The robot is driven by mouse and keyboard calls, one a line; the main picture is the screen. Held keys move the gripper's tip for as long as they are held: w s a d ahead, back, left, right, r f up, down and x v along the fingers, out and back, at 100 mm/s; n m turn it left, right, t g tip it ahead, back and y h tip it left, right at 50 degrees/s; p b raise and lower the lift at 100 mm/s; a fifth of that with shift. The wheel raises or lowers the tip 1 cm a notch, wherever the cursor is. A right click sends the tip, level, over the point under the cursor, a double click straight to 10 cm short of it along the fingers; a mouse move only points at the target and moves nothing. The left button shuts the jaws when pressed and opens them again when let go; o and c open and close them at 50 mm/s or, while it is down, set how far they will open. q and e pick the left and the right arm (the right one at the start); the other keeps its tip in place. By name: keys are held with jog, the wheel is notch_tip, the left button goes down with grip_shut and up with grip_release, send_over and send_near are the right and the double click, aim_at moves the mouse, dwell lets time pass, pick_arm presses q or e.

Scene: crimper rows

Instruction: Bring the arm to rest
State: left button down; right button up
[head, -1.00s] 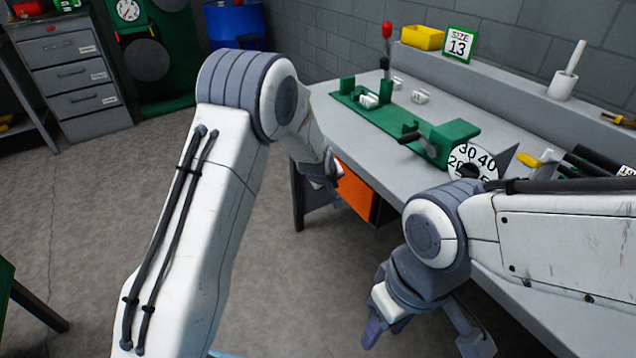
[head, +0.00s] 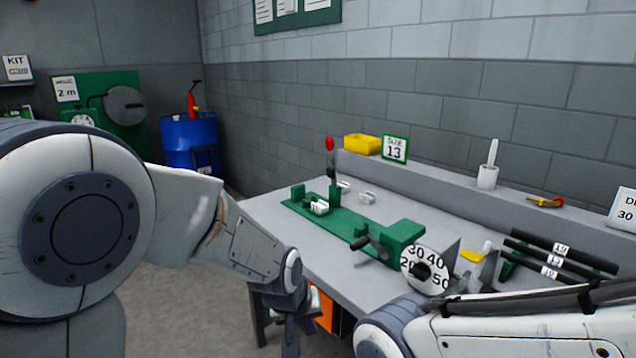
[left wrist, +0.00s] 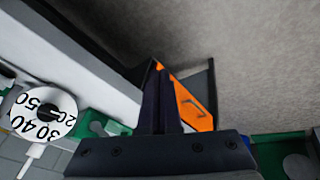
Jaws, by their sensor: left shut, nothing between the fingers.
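My left arm comes in from the left in the head view and reaches down beside the workbench's front edge. My left gripper (head: 298,335) is at its end, low in front of the bench, apart from the bench top. In the left wrist view its dark fingers (left wrist: 160,100) are together with nothing between them, seen against the orange drawer front. My right arm's pale link crosses the lower right of the head view, over the bench's front. The right gripper is out of the picture.
The workbench (head: 262,208) carries a green crimper (head: 350,228) with a red-knobbed lever, a numbered dial (head: 425,270) and black tubes (head: 560,252). An orange drawer (head: 325,308) is under it. A blue drum (head: 190,140) stands behind. Some floor is clear on the left.

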pick_arm(q)
jog(key=s+a+r+m+g, duration=0.1)
jog(key=s+m, duration=0.2)
jog(key=s, duration=0.5)
jog(key=s+a+r+m+g+y+p, duration=0.1)
jog(key=s+r+m+g, duration=0.15)
jog(key=s, duration=0.55)
jog(key=s+a+r+m+g, duration=0.1)
jog(key=s+m, duration=0.3)
jog(key=s, duration=0.4)
notch_tip(320, 180, up, 13)
jog(key=p, duration=1.3)
jog(key=shift+d+n+p, duration=0.2)
jog(key=shift+n+p, duration=0.15)
jog(key=shift+n, duration=0.1)
jog(key=shift+w+r, duration=0.1)
